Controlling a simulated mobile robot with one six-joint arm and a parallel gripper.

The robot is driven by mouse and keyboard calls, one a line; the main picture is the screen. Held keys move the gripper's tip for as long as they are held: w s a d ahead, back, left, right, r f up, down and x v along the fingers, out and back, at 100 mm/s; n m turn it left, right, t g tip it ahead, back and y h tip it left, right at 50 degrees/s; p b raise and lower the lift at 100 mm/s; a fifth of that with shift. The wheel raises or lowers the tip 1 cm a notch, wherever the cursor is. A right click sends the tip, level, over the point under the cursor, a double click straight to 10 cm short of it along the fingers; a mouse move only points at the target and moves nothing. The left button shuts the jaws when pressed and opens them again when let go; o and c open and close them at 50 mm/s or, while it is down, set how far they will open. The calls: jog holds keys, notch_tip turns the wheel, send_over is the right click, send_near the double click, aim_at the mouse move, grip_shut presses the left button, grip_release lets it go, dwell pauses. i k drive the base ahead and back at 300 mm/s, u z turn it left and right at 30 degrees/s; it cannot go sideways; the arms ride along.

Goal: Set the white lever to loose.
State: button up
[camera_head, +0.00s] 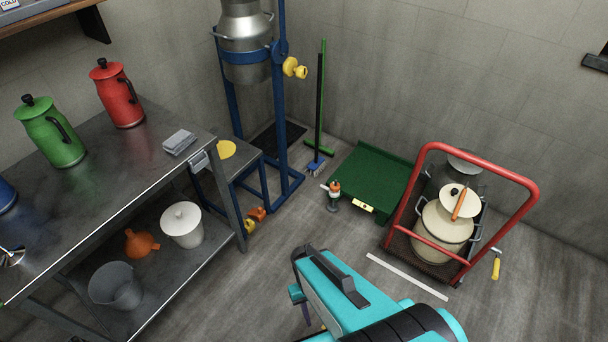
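My teal arm reaches in from the bottom edge, below and apart from the post. My gripper (299,298) is mostly hidden behind the arm's own housing, and its fingers cannot be made out clearly.
A red-framed trolley (527,205) with cans stands right of the platform. A blue stand (282,130) holds a metal can at the back. A metal table (120,182) with jugs fills the left. A white strip (407,277) lies on the floor. Floor left of the post is clear.

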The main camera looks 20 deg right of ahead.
aim_at(333, 195)
jog(key=u, duration=0.35)
jog(key=i, duration=0.95)
jog(key=u, duration=0.2)
